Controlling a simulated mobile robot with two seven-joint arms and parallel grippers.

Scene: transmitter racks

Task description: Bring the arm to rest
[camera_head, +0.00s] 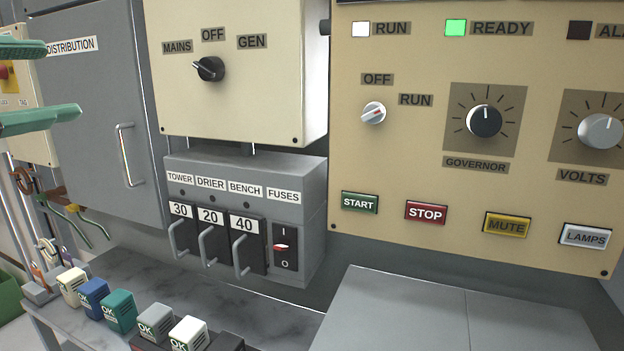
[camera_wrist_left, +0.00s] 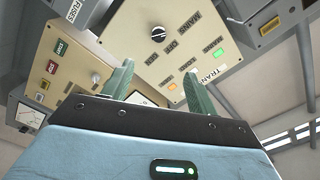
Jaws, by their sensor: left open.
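My left gripper (camera_head: 62,80) comes in at the left edge of the head view. Its two green fingers are spread apart with nothing between them, in front of the grey DISTRIBUTION cabinet (camera_head: 90,110). The left wrist view also shows the fingers of my left gripper (camera_wrist_left: 157,72) standing open and empty. I see no contact between the fingers and any panel. My right gripper is in neither view.
A MAINS/OFF/GEN knob (camera_head: 208,69) sits above the fuse box (camera_head: 245,180) with handled fuses. The generator panel (camera_head: 400,180) at right has a green READY lamp (camera_head: 456,27). Several coloured blocks (camera_head: 118,311) stand on the grey bench (camera_head: 270,315). A grey top (camera_head: 420,310) lies at front right.

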